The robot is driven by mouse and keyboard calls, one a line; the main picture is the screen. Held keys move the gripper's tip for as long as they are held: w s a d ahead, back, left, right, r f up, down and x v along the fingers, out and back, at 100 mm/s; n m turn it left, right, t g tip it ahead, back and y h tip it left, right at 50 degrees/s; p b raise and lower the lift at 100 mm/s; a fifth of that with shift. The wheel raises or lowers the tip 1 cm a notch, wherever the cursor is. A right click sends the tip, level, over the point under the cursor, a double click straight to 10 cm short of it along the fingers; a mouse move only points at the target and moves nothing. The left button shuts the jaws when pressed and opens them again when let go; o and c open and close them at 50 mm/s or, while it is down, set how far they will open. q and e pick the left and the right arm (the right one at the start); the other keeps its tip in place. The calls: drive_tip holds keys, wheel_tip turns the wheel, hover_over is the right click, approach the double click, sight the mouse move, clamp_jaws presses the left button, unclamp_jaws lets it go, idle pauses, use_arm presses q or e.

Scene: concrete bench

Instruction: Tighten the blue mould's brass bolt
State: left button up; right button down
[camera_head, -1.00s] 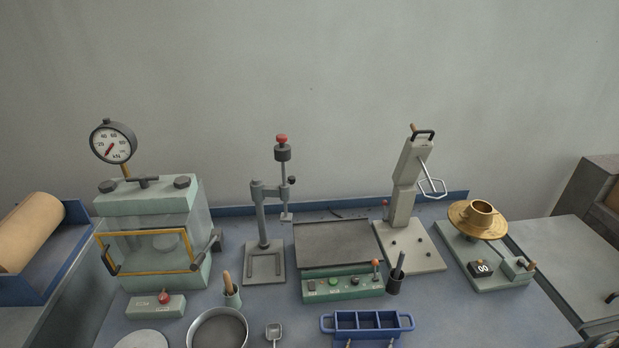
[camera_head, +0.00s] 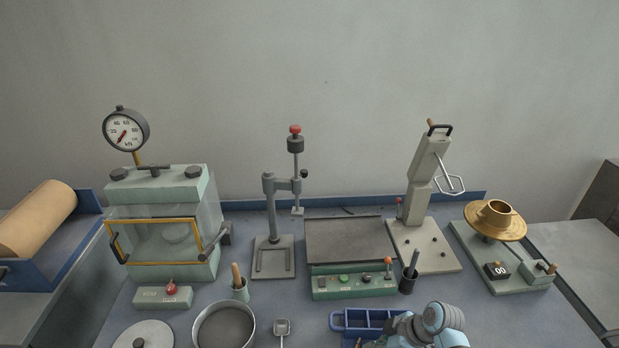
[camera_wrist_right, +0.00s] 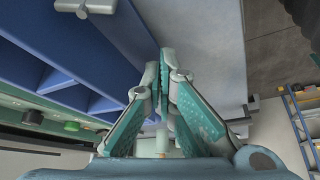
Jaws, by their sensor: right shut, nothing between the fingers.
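The blue three-compartment mould (camera_head: 338,321) lies at the front of the bench in the head view. My right arm covers its right part. In the right wrist view, a blue wall of the mould (camera_wrist_right: 110,38) runs along the left side. My right gripper (camera_wrist_right: 166,62) is shut and empty beside that wall. I cannot tell whether it touches the mould. A pale metal fitting (camera_wrist_right: 88,7) shows on the mould at the upper left of the wrist view. I cannot make out a brass bolt. My left gripper is out of view.
Behind the mould stands a green control box (camera_head: 352,283) with buttons, with a dark tool cup (camera_head: 407,283) at its right. A round pan (camera_head: 223,328) and a small scoop (camera_head: 282,328) lie to the left. The bench right of my arm is clear.

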drive_tip(key=shift+r, duration=0.2)
drive_tip(key=shift+w+a, duration=0.2)
drive_tip(key=shift+a, duration=0.35)
idle(0.7)
drive_tip(key=shift+p, duration=0.3)
drive_tip(key=shift+p, duration=0.75)
drive_tip(key=shift+s, duration=0.1)
drive_tip(key=shift+d, duration=0.1)
